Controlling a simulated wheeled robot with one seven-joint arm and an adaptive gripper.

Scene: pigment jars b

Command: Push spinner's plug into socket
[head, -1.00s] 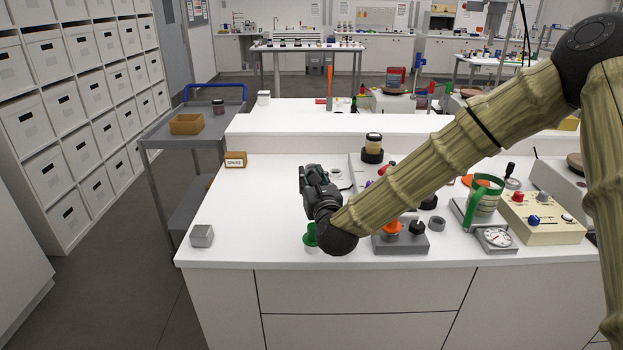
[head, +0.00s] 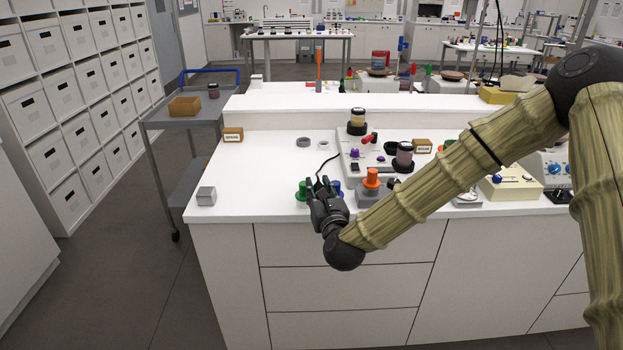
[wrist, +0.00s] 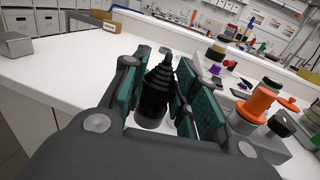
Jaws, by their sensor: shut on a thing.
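My gripper (head: 322,195) is at the front edge of the white counter. In the wrist view its teal-padded fingers (wrist: 160,95) are on either side of a black plug (wrist: 153,103) with a ribbed, tapering neck. My gripper is shut on this plug. In the head view a thin black cable (head: 322,165) rises from the gripper and curves back toward a grey panel (head: 350,143). The panel carries jars and coloured knobs; it may be the spinner, but I cannot tell. I cannot make out the socket.
A grey block with an orange knob (head: 371,178) stands just right of my gripper. A green piece (head: 302,190) is close on its left. A small grey cube (head: 206,196) stands at the counter's left corner. The counter between cube and green piece is clear.

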